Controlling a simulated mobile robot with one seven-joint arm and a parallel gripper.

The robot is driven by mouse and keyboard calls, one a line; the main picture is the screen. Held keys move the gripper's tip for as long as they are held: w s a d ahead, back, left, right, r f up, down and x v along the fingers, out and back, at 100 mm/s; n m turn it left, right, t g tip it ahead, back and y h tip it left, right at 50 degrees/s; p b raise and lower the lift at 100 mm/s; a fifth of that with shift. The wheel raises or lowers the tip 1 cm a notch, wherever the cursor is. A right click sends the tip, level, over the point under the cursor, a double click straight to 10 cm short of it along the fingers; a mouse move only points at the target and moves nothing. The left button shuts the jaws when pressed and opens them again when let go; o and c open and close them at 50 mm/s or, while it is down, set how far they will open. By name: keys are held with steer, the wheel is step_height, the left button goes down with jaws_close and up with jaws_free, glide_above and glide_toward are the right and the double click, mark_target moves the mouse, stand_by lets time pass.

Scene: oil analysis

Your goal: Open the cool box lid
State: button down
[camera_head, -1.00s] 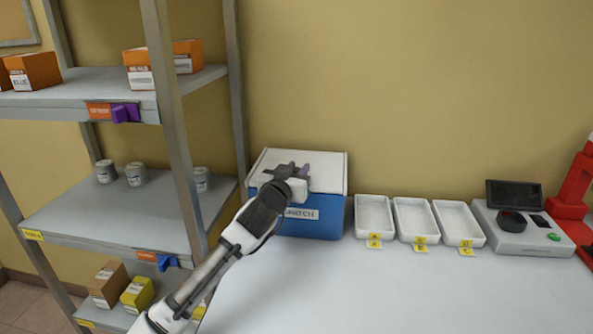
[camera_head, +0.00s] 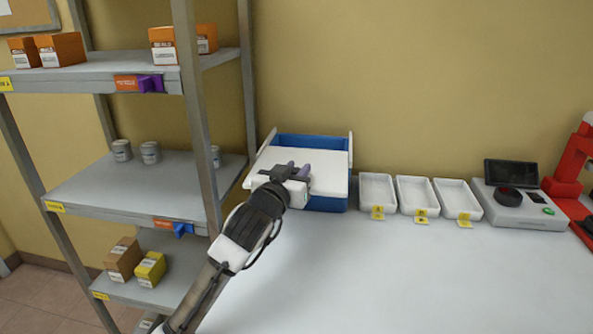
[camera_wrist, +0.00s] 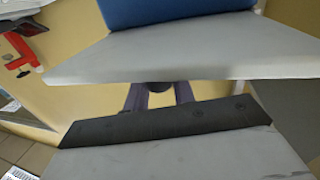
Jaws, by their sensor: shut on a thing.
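The cool box (camera_head: 312,142) is blue and stands on the white table beside the shelf rack. Its white lid (camera_head: 325,172) is shifted toward the front and looks tilted, with a strip of the blue box uncovered behind it. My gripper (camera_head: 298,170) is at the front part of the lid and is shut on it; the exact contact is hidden. In the wrist view, the gripper's fingers (camera_wrist: 160,95) reach to the edge of a pale slab, likely the lid (camera_wrist: 190,55), with blue of the box (camera_wrist: 165,10) beyond.
A metal shelf rack (camera_head: 190,120) stands close on the left, with boxes and tins. Several white trays (camera_head: 378,190) and a grey device with a screen (camera_head: 515,205) stand to the right. The front of the table (camera_head: 400,280) is clear.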

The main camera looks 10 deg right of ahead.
steer(key=c, duration=1.2)
jaws_free()
steer(key=b+v, duration=0.4)
steer(key=v, duration=0.9)
steer(key=shift+s+a, duration=0.2)
steer(key=shift+s, duration=0.1)
steer(key=shift+r, duration=0.1)
